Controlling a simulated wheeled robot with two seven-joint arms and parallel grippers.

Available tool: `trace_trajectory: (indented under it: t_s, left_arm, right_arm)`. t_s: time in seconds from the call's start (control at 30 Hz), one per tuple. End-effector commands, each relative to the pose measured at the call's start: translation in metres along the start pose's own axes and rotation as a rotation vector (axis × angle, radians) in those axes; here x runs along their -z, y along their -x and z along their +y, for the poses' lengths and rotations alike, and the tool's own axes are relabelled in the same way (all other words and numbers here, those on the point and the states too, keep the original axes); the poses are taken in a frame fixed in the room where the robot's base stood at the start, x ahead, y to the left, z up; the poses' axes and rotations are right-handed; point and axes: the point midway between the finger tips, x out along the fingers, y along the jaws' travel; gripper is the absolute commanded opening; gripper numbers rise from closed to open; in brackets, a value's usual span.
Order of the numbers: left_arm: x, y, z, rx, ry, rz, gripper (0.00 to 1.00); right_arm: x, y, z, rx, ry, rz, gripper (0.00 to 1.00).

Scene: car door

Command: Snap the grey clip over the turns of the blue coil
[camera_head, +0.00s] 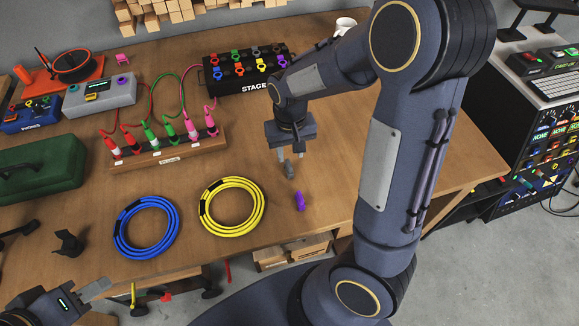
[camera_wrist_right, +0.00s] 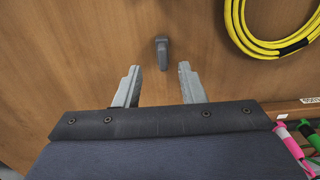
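The blue coil (camera_head: 174,228) lies flat on the wooden table, front left of centre. The small grey clip (camera_head: 290,171) rests on the table, right of the yellow coil, apart from the blue coil. The clip also shows in the right wrist view (camera_wrist_right: 162,53), just beyond and between my fingertips. My right gripper (camera_head: 287,157) points down near the clip. Its two fingers (camera_wrist_right: 158,72) are spread with nothing between them. My left gripper (camera_head: 97,289) is low at the left, near the table's front edge. One grey finger shows clearly; its opening is unclear.
A yellow coil (camera_head: 264,205) lies between the blue coil and the clip. A purple clip (camera_head: 299,201) lies near the front edge. A wooden rack (camera_head: 170,152) of coloured plugs and a black STAGE box (camera_head: 244,73) stand behind. A black bracket (camera_head: 68,243) sits left of the blue coil.

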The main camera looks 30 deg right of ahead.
Motion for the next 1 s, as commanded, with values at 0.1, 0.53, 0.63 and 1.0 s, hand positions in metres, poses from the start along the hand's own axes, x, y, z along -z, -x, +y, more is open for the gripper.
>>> trace_trajectory:
  t_s: [0.1, 0.53, 0.63, 1.0]
  left_arm:
    - [0.000, -0.001, 0.000, 0.000, 0.000, 0.000, 0.36]
    - [-0.001, -0.003, -0.001, 0.000, 0.000, 0.000, 0.36]
    - [-0.001, -0.003, -0.001, 0.000, 0.000, 0.000, 0.36]
    - [-0.001, -0.003, -0.001, 0.000, 0.000, 0.000, 0.36]
  right_arm:
    - [0.000, -0.016, 0.000, -0.002, -0.002, -0.005, 0.36]
    - [0.003, -0.053, -0.002, 0.002, -0.001, 0.000, 0.36]
    - [0.003, -0.052, -0.002, 0.002, -0.001, 0.000, 0.36]
    - [0.003, -0.052, -0.002, 0.002, -0.001, 0.000, 0.00]
